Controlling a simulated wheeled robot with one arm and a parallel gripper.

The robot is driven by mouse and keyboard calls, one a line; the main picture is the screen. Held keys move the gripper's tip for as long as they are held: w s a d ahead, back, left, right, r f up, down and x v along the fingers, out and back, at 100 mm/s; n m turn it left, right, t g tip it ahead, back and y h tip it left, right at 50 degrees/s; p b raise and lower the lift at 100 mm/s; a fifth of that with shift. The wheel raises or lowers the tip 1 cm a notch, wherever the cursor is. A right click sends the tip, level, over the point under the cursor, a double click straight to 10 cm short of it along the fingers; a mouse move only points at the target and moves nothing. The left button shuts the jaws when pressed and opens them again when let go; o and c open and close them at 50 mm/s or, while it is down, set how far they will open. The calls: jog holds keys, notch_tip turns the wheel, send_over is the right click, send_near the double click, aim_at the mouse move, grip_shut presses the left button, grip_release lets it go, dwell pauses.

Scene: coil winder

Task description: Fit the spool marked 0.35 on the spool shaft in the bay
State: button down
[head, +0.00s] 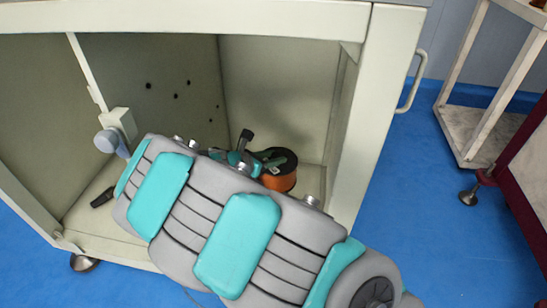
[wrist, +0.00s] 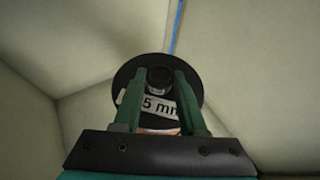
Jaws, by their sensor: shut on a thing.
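The spool (head: 281,180) has a black flange and copper-orange winding, and is inside the bay at its right side in the head view. In the wrist view the spool's flange (wrist: 127,80) faces me, with a white label (wrist: 160,108) reading "5 mm"; the rest of the marking is hidden behind a finger. My gripper (head: 262,162) is shut on the spool's black central hub (wrist: 160,78), one green finger on each side. My arm covers much of the bay in the head view. I cannot make out the spool shaft, nor whether the spool touches anything behind it.
The bay's cream frame (head: 386,110) stands close on the right, with a handle (head: 413,82). A grey rounded knob on a bracket (head: 118,125) is at the left. A small black object (head: 102,198) lies on the bay floor. A cart (head: 478,135) stands outside at right.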

aim_at(273, 169)
jog(key=shift+f+b, duration=2.25)
jog(key=shift+f, duration=0.1)
jog(key=shift+s+a+p, duration=0.1)
jog(key=shift+p, duration=0.35)
jog(key=shift+f+b, duration=0.7)
jog(key=shift+f, duration=1.75)
jog(key=shift+c, duration=1.9)
grip_release()
jog(key=shift+f, duration=0.1)
